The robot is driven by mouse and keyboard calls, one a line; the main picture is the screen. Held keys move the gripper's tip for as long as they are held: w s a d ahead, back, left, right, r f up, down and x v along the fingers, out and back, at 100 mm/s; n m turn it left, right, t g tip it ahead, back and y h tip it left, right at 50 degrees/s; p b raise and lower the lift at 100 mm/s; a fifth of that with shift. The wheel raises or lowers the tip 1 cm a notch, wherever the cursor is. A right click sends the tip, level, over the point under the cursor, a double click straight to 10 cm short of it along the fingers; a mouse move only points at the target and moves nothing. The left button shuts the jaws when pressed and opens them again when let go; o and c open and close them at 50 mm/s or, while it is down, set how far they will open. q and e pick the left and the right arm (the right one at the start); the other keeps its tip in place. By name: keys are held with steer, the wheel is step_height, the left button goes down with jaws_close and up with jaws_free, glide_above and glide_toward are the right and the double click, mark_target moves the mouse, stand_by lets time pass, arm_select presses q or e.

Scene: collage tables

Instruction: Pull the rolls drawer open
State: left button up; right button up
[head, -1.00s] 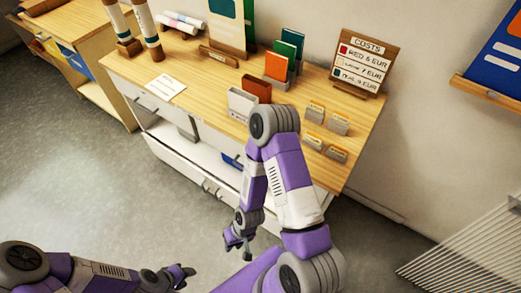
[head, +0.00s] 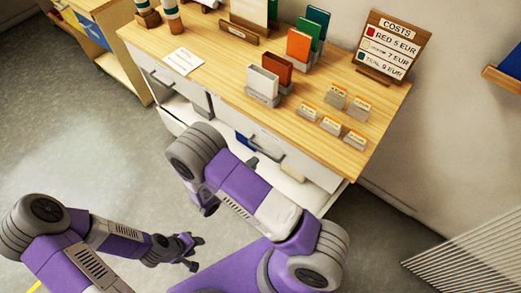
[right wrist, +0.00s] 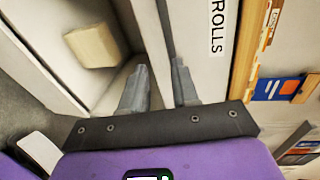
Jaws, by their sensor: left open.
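The rolls drawer front (right wrist: 215,75) is white and carries a black "ROLLS" label (right wrist: 217,28) in the right wrist view. My right gripper (right wrist: 161,66) is open there, its two grey fingers apart beside the edge of that front. Whether a handle lies between the fingers is unclear. My left gripper (head: 194,252) is open and empty above the floor, away from the table.
The wooden tabletop (head: 225,75) holds a costs sign (head: 391,46), card holders, a white card (head: 183,61) and upright rolls. A cream block (right wrist: 92,45) lies on a white surface beside the drawer front. Grey floor is free at left.

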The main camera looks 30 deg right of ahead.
mark_target(260, 149)
steer(key=shift+n+t, duration=0.6)
steer(key=w+d, duration=0.1)
steer(key=d, duration=0.1)
steer(key=w+d+b, duration=0.1)
steer(key=d, duration=0.1)
steer(key=w+d, duration=0.2)
steer(key=shift+w+d+f, duration=0.1)
steer(key=shift+f, duration=0.05)
steer(key=shift+c, duration=0.4)
jaws_close()
